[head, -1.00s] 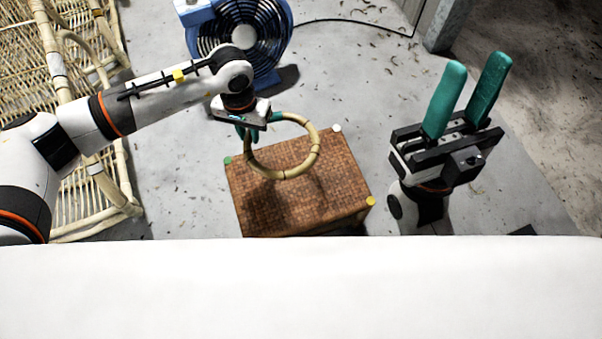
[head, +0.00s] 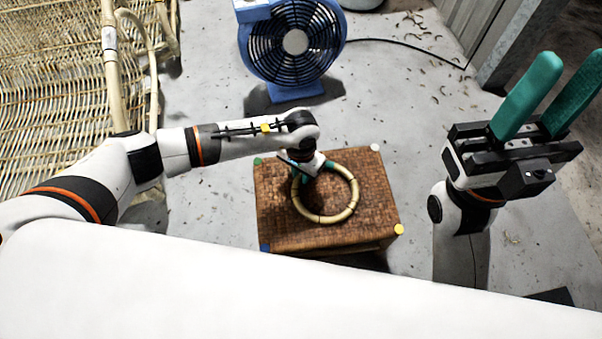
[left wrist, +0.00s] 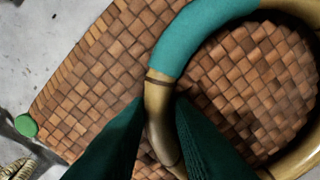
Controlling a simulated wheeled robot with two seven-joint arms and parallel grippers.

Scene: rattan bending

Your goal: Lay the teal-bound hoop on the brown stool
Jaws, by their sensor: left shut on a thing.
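The brown woven stool (head: 377,208) stands in the middle of the head view, with coloured caps at its corners. The hoop (head: 345,214), pale rattan with a teal binding, is over the stool's top, well inside its edges. I cannot tell for sure whether it touches the weave. My left gripper (head: 303,178) is shut on the hoop's far left side. In the left wrist view its dark teal fingers (left wrist: 160,135) grip the rattan beside the teal binding (left wrist: 192,40). My right gripper (head: 535,95) is open and empty, pointing up at the right.
A blue fan (head: 294,45) stands on the floor behind the stool, its black cable running right. Rattan furniture (head: 60,70) fills the left side. A grey post (head: 520,45) stands at the back right.

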